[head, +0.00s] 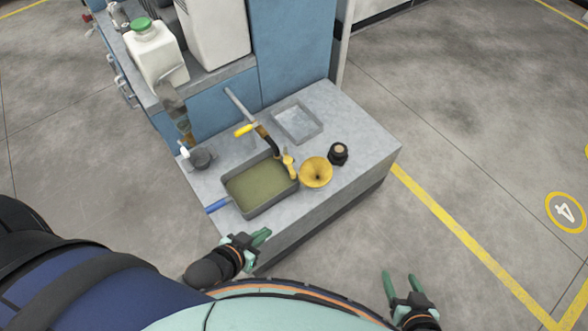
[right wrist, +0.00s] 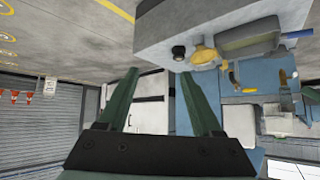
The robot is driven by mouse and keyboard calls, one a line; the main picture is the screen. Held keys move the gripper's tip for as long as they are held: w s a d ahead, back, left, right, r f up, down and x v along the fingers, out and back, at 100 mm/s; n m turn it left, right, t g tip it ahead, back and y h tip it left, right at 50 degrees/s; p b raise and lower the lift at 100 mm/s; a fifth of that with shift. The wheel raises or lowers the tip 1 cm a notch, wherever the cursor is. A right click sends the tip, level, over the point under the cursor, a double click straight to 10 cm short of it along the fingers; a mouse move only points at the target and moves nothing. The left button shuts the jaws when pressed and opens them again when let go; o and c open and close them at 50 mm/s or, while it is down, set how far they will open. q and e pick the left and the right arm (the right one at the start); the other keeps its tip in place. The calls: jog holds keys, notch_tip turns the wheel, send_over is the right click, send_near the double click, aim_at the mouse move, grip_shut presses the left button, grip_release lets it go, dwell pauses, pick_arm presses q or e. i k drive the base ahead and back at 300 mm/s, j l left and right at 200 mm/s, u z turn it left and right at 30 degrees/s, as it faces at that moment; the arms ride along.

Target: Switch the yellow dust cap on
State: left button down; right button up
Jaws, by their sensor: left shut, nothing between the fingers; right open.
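No part is clearly readable as the yellow dust cap. A yellow piece (head: 245,129) sits beside a grey pipe and dark handle above the oil pan. A yellow-brass fitting (head: 290,165) is at the pan's right edge. My left gripper (head: 264,236) is shut and empty in front of the bench's near edge, apart from everything on it. My right gripper (head: 400,278) is open and empty, low at the right over the floor, well away from the bench. Its spread fingers also show in the right wrist view (right wrist: 159,72).
The grey bench (head: 345,110) carries an oil pan (head: 285,195), a brass funnel (head: 316,173), a black fitting (head: 338,154), a shallow tray (head: 300,122) and a dark pot (head: 200,158). A blue cabinet (head: 290,50) stands behind. The floor at right is clear.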

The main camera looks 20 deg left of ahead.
aim_at(288, 160)
jog(key=i+l, duration=0.15)
jog(key=l, duration=0.2)
jog(key=i+l, duration=0.1)
jog(key=l, duration=0.25)
jog(key=i+l, duration=0.15)
jog(key=l, duration=0.2)
jog(key=i+l, duration=0.15)
jog(key=l, duration=0.25)
jog(key=u, duration=1.8)
